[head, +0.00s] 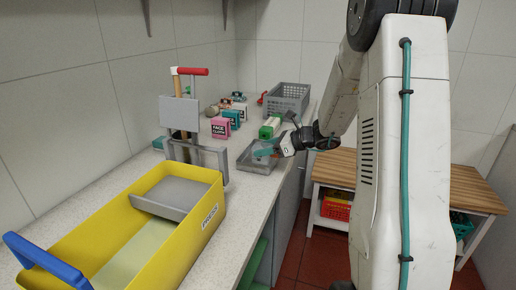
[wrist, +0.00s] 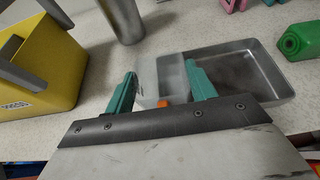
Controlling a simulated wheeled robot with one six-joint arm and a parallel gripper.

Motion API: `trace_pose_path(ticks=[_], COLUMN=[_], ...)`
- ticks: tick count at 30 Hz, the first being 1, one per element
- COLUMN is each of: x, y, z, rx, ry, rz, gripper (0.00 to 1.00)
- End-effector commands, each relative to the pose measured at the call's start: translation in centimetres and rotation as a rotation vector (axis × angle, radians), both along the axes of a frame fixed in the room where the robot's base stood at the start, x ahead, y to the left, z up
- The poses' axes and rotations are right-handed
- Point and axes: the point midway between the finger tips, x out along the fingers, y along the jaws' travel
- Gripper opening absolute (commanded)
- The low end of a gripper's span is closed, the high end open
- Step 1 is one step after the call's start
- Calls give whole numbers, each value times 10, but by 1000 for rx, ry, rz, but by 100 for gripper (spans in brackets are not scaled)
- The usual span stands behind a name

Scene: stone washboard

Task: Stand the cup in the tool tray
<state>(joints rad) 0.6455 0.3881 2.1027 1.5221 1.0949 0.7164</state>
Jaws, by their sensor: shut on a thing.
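My gripper (wrist: 161,90) has its teal fingers around a pale, see-through cup (wrist: 148,76). The cup is faint, so its exact outline and tilt are hard to tell. In the head view my gripper (head: 268,148) is at the shallow grey metal tray (head: 250,168), which I take for the tool tray. In the wrist view this tray (wrist: 282,90) lies beyond and to the right of the fingers, and the cup overlaps its left part. I cannot tell whether the cup touches the tray. In the head view I cannot make out the cup clearly.
A yellow tote (head: 205,215) with a blue handle stands at the front left of the counter. Behind it is a metal stand (head: 180,113). A green-and-white bottle (head: 270,127), small boxes (head: 220,127) and a grey basket (head: 288,99) are farther back. A wooden-topped bench (head: 335,166) stands at right.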

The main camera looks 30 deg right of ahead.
Motion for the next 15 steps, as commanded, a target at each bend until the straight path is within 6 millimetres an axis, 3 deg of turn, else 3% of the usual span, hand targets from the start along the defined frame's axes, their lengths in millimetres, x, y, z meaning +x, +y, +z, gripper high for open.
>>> trace_pose_path(ticks=[6,10,15], x=[55,76,87], y=[-20,-28,-31], z=[-6,-8,-9], rx=[0,0,1], ry=[-1,0,0], rz=[4,4,4], gripper=[32,32,32])
